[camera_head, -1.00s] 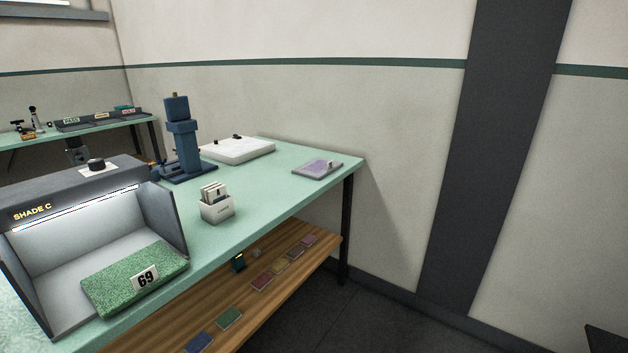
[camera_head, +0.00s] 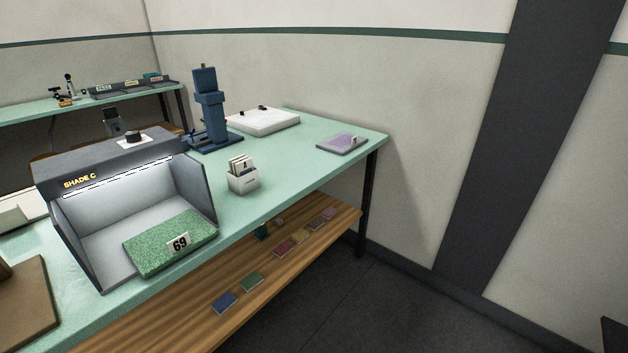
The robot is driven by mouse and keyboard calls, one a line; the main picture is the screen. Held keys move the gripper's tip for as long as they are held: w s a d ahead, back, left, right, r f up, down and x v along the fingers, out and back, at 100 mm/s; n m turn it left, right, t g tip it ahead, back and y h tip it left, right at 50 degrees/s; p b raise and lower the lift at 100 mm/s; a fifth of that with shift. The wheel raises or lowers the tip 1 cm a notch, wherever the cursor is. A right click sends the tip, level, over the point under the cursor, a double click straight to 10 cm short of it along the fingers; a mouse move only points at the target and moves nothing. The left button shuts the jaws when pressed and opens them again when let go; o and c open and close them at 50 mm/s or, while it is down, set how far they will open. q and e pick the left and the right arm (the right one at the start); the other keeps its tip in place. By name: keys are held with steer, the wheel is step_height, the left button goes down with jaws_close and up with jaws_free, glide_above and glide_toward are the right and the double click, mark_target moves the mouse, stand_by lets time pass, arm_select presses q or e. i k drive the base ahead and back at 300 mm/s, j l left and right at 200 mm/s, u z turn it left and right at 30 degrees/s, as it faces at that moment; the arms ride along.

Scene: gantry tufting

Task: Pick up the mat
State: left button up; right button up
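The mat's near edge reaches out of the booth toward the table's front edge. A smaller purple mat-like piece (camera_head: 338,145) with a small tag lies flat at the far right end of the table. Neither of my grippers shows in the head view.
The booth stands on a mint-green table (camera_head: 290,150) with a white card box (camera_head: 242,178), a blue press-like stand (camera_head: 208,115) and a white flat unit (camera_head: 264,121). A wooden shelf (camera_head: 200,328) below holds several coloured samples. A brown board (camera_head: 30,300) lies at lower left. Dark floor is clear at right.

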mark_target(152, 250)
steer(key=u, duration=1.55)
